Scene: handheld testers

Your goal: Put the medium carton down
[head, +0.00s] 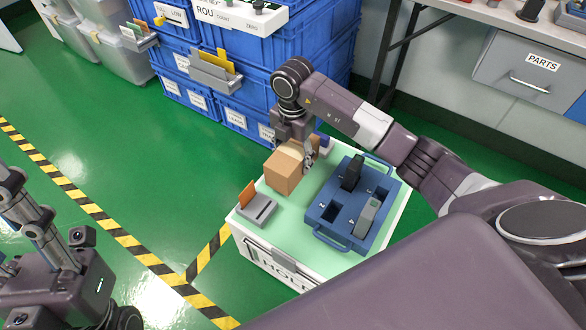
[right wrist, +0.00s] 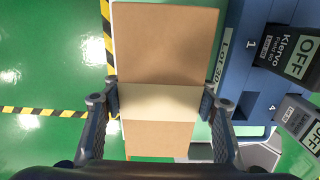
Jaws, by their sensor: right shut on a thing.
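The medium carton (head: 284,172) is a brown cardboard box with a paler tape band. It is at the back left corner of the white-sided stand's pale green top (head: 290,212). My right gripper (head: 309,150) is shut on it from above. In the right wrist view, the carton (right wrist: 160,140) sits upright between the two fingers (right wrist: 160,108), one on each side. I cannot tell whether its underside touches the top. My left gripper (head: 35,215) is at the lower left, away from the stand; its finger opening is unclear.
A blue tray (head: 318,215) with handheld testers in numbered slots stands right of the carton. A grey holder (head: 257,210) with an orange card is in front of it. Stacked blue crates (head: 262,60) stand behind. Green floor with striped tape (head: 100,225) is clear at left.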

